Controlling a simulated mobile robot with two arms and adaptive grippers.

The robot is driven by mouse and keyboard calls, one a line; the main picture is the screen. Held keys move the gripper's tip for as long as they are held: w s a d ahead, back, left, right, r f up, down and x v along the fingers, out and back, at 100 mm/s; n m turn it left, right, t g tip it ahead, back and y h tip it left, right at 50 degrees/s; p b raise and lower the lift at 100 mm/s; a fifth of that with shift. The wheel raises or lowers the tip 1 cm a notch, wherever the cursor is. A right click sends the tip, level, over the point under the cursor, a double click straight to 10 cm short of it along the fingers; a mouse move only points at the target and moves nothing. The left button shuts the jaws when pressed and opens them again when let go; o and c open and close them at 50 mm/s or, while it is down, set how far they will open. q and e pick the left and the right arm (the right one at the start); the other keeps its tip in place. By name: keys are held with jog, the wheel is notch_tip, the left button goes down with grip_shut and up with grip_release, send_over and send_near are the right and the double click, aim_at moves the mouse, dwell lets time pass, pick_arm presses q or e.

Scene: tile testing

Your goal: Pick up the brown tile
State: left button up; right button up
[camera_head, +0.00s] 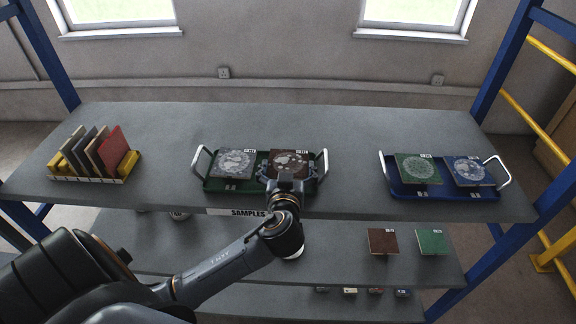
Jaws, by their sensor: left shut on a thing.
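A brown tile (290,158) with a grey speckled pattern and a small white label is at the right side of the green tray (237,187) on the upper shelf. My left gripper (287,177) is at its near edge, shut on it, with a finger on either side. The arm hides part of the tray's front; I cannot tell whether the tile touches the tray. A second, plain brown tile (383,241) lies on the lower shelf at the right. My right gripper is not in view.
A grey patterned tile (236,162) sits close on the left in the same tray. A blue tray (405,190) holds a green tile (417,168) and a blue tile (468,170). A yellow rack (95,179) of upright tiles stands left. The shelf's back is clear.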

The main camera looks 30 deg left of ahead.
pick_arm(q)
jog(key=shift+r+b, duration=0.3)
jog(key=shift+r, duration=0.3)
jog(key=shift+r+b, duration=0.35)
jog(key=shift+r, duration=0.4)
jog(key=s+d+r+p, duration=0.7)
jog(key=s+r, duration=0.3)
jog(key=s, duration=0.2)
jog(key=shift+d+r+p, duration=0.15)
jog(key=shift+p, duration=0.3)
